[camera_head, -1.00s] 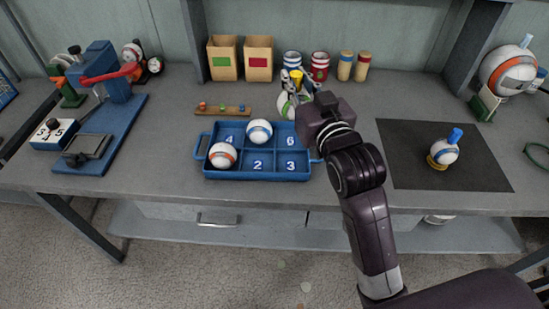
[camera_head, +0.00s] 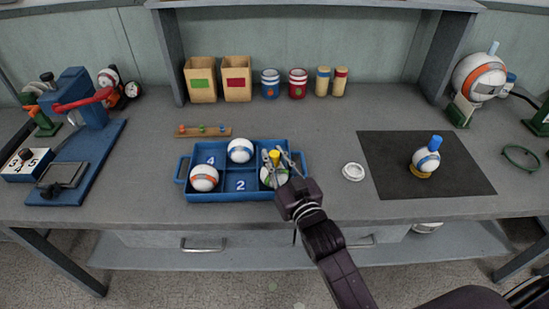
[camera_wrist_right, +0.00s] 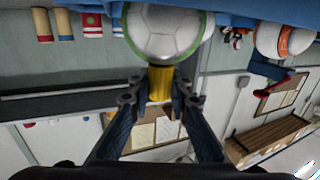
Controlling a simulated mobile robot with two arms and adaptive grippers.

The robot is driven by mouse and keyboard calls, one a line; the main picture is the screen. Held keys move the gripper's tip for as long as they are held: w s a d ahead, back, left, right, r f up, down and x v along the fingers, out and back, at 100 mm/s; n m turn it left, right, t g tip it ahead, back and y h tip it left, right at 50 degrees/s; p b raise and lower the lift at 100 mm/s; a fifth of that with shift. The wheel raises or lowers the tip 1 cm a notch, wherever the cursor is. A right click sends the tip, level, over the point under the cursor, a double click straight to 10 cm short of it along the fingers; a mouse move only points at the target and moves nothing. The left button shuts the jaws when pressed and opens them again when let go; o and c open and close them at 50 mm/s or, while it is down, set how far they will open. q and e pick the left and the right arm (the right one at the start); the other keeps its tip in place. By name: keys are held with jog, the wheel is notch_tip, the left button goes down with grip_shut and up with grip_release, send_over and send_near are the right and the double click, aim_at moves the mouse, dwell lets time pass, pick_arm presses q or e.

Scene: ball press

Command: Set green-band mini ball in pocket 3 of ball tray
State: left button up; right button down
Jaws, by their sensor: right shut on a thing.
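The green-band mini ball (camera_head: 270,178) is white, with a yellow stem (camera_head: 274,157) on top. It is in or just above the front right pocket of the blue ball tray (camera_head: 216,197), hiding that pocket's number. I cannot tell if it touches the pocket floor. My right gripper (camera_head: 284,163) is shut on the yellow stem. In the right wrist view the fingers (camera_wrist_right: 160,93) pinch the stem below the ball (camera_wrist_right: 164,30). My left gripper is not in view.
An orange-band ball (camera_head: 204,178) sits in the tray's front left pocket. A blue-band ball (camera_head: 240,150) sits in the back middle one. A white ring (camera_head: 353,172) lies right of the tray. A blue-stemmed ball (camera_head: 427,159) stands on a dark mat (camera_head: 465,178).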

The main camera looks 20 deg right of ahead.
jog(key=shift+f, duration=0.3)
jog(key=c, duration=1.8)
grip_release()
jog(key=shift+r, duration=0.1)
jog(key=shift+r, duration=0.2)
jog(key=s+d+b, duration=0.1)
jog(key=s, duration=1.1)
jog(key=shift+r, duration=0.1)
